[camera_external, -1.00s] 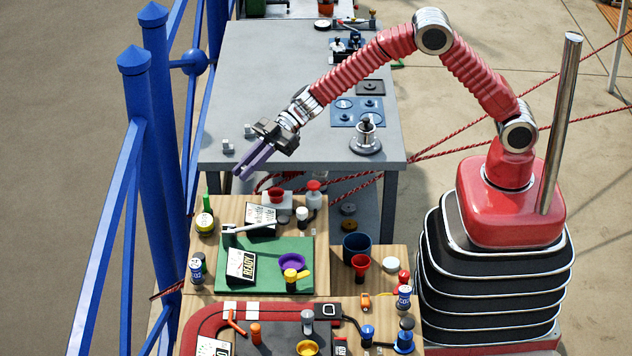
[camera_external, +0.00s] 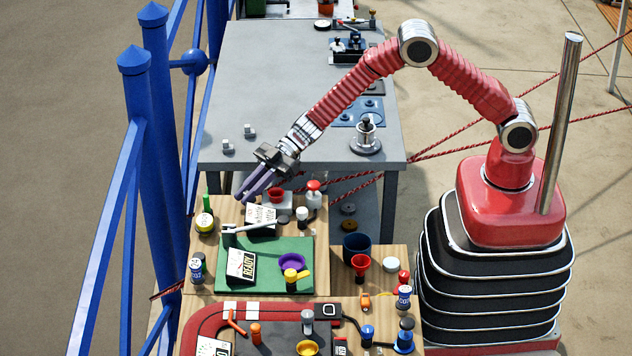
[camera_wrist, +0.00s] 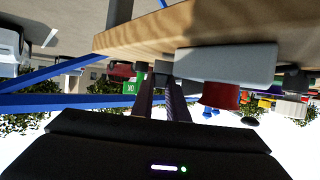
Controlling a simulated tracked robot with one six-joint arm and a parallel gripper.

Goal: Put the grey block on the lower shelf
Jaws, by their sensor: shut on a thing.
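My gripper (camera_external: 248,194) hangs over the gap between the grey table and the wooden worktop, fingers pointing down and left. In the wrist view its two dark purple fingers (camera_wrist: 161,82) are nearly closed, with a small grey block (camera_wrist: 163,67) showing at their tips. In the external view the block is hidden by the fingers. Under the grey table a low grey surface, apparently the lower shelf (camera_external: 366,214), is partly visible behind the worktop items.
Two small pale blocks (camera_external: 238,139) stand on the grey table (camera_external: 260,85). Blue posts (camera_external: 150,150) rise at left. Red ropes (camera_external: 480,130) cross at right.

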